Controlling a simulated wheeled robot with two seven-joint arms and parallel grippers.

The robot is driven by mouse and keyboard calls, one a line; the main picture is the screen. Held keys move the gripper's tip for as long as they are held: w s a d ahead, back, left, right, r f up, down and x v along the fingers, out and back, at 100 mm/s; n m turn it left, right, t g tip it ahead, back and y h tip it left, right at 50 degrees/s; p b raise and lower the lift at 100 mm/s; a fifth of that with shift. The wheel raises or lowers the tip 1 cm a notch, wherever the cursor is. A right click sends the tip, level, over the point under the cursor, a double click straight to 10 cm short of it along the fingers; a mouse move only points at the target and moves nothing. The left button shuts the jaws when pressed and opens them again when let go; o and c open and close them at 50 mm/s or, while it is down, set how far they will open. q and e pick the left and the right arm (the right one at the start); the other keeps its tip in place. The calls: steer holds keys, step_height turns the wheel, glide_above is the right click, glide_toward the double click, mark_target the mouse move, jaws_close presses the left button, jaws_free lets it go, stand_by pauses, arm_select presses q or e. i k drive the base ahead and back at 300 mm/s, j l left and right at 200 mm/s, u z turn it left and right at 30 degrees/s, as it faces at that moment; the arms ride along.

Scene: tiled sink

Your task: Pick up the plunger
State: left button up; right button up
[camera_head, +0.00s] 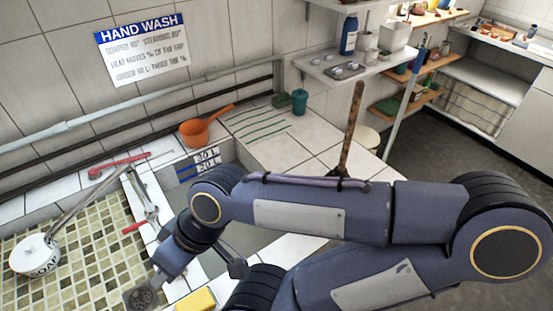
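The plunger's wooden handle (352,125) stands nearly upright, leaning slightly, beyond my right arm at centre right. Its lower end is hidden behind my arm, so I cannot see the cup or what it rests on. My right arm stretches across the front from the right, and its wrist bends down over the sink area. My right gripper (163,274) is at the lower left, well to the left of the handle and apart from it. Its fingers do not show clearly enough to tell whether they are open or shut. My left gripper is out of view.
An orange pan (205,128) and a teal cup (299,101) stand on the tiled counter. A white soap pot (35,256) sits on the mosaic at left, and a yellow sponge (196,300) lies at the front. A wall shelf (345,68) overhangs near the handle.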

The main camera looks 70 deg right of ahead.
mark_target(340, 169)
steer(key=z, duration=3)
steer(key=i+l+u, duration=0.45)
steer(key=l, duration=0.2)
steer(key=i+l+u, duration=0.2)
steer(key=l, duration=0.2)
steer(key=k+u, duration=0.1)
steer(key=u, duration=0.9)
